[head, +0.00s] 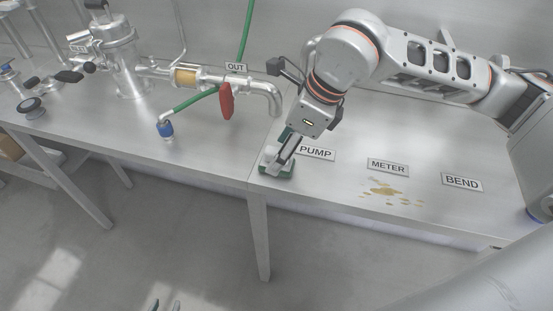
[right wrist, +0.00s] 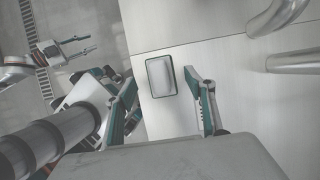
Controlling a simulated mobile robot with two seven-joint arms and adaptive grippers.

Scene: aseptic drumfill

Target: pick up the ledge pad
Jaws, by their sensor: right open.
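The ledge pad (head: 270,168), a small block with a light top and dark green edge, lies on the steel bench near its front edge, left of the PUMP label. In the right wrist view the pad (right wrist: 160,76) shows as a grey rectangle with a dark rim. My right gripper (head: 287,150) points down at the pad and partly covers it in the head view. Its fingers (right wrist: 163,98) are open and apart, with the pad seen in line with the gap; contact cannot be told.
PUMP (head: 316,152), METER (head: 388,167) and BEND (head: 462,182) labels lie on the bench, with a brownish spill (head: 385,190) below METER. Left are a bent steel pipe (head: 265,92), a red handle (head: 226,101) and a blue-capped hose end (head: 165,129).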

